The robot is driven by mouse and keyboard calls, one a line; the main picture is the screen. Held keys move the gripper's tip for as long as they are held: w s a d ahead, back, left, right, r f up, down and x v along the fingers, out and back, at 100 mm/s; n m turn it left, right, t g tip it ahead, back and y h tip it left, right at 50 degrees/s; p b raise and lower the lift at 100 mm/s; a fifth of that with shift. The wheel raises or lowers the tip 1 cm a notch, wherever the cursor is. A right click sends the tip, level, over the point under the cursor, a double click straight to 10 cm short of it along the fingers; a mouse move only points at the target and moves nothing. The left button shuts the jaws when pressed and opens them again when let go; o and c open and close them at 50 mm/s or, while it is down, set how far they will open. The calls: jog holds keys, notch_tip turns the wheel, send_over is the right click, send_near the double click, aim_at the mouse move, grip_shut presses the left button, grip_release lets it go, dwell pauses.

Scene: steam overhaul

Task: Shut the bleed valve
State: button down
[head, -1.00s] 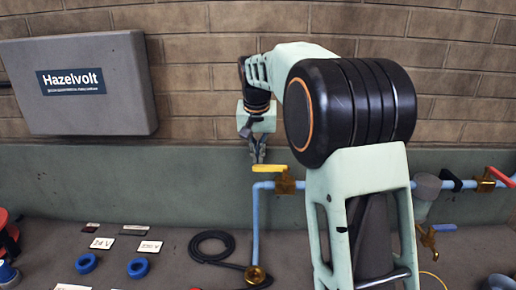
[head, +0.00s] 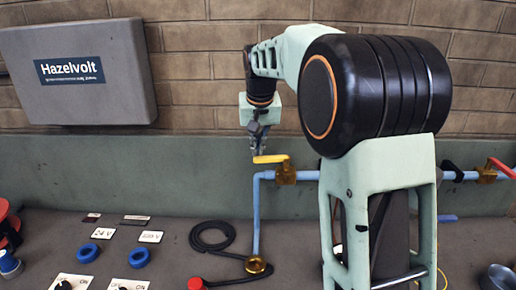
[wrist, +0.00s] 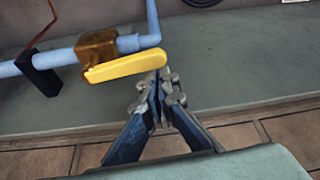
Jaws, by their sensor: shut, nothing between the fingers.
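A yellow lever (head: 270,159) sits on a brass valve body (head: 286,173) on the light blue pipe (head: 305,175). The lever lies roughly along the pipe. In the wrist view the yellow lever (wrist: 125,68) and brass body (wrist: 97,47) are clear. My gripper (head: 257,150) is shut and empty, with its fingertips at the lever's free end. In the wrist view my gripper's tips (wrist: 164,80) appear beside that end; I cannot tell whether they touch. A red lever (head: 501,167) and a blue lever (head: 447,218) are further right. No label shows which is the bleed valve.
A grey Hazelvolt box (head: 80,75) hangs on the brick wall. A black hose coil (head: 212,236), blue rings (head: 88,252) and label plates (head: 151,236) lie on the bench at left. My arm hides part of the pipework.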

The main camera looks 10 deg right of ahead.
jog(key=s+n+y, duration=0.1)
jog(key=s+n, duration=0.1)
jog(key=n, duration=0.1)
jog(key=shift+s+n+b, duration=0.3)
jog(key=shift+s+b, duration=0.05)
jog(key=shift+b, duration=0.05)
jog(key=s+d+n+g+y, duration=0.2)
jog(key=s+d+n, duration=0.2)
jog(key=s+n, duration=0.3)
jog(key=n, duration=0.4)
jog(key=shift+d+n+g+y, duration=0.3)
jog(key=shift+d+n+y, duration=0.1)
jog(key=shift+s+d, duration=0.15)
jog(key=shift+d, duration=0.05)
jog(key=a, duration=0.5)
jog(key=w+v, duration=0.1)
jog(key=v, duration=0.9)
jog(key=shift+d, duration=0.4)
